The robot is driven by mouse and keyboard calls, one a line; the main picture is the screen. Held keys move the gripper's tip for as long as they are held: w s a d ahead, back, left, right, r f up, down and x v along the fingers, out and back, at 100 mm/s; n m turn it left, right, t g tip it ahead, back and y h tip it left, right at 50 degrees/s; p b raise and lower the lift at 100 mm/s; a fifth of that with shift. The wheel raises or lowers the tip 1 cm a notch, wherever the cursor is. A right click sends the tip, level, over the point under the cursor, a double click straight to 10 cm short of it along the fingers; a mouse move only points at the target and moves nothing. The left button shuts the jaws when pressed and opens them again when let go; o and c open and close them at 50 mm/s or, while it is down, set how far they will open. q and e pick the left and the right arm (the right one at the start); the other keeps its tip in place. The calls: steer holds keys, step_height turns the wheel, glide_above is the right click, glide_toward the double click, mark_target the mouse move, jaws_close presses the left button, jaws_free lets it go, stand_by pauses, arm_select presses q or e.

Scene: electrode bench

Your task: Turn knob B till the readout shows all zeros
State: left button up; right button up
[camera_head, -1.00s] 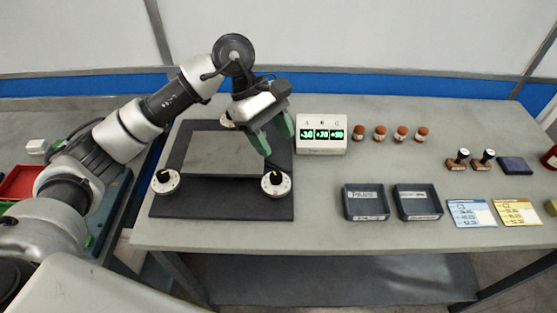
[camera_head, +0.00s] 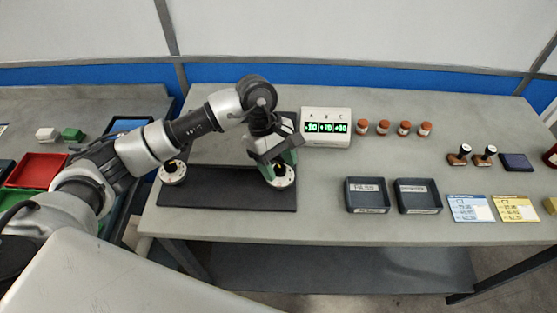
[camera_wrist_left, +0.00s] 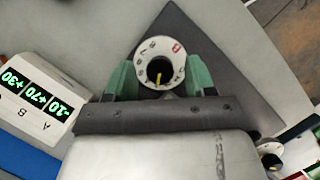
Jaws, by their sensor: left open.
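A white round knob (camera_head: 285,182) with a dark centre sits at the plate's right front. My left gripper (camera_head: 280,168) is open, down at this knob. In the left wrist view its green fingers (camera_wrist_left: 160,82) stand either side of the dial (camera_wrist_left: 151,58); contact is unclear. A second knob (camera_head: 173,173) is at the left. My right gripper is not in view.
A dark plate (camera_head: 225,195) carries the knobs. Right of it are two dark trays (camera_head: 369,208) (camera_head: 431,209), several red-capped jars (camera_head: 383,128), two stamps (camera_head: 485,155), a dark pad (camera_head: 515,161) and two cards (camera_head: 470,213) (camera_head: 516,213).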

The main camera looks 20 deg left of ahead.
arm_select(q)
steer(key=shift+c, duration=0.2)
steer(key=c, duration=0.9)
steer(key=shift+f+n+t+h+b, duration=0.2)
steer(key=shift+n+t+h+b, duration=0.1)
steer(key=shift+n+b, duration=0.75)
steer(key=n+t+b, duration=0.1)
steer(key=n+b, duration=0.2)
steer(key=shift+s, duration=0.1)
steer(key=n+t+b, duration=0.2)
steer(key=n+b, duration=0.2)
steer(key=shift+s, duration=0.1)
steer(key=shift+r+n+t+b, duration=0.15)
steer(key=shift+n+t+b, duration=0.5)
steer(key=shift+n, duration=0.6)
steer(key=shift+g, duration=0.25)
steer(key=o, duration=0.9)
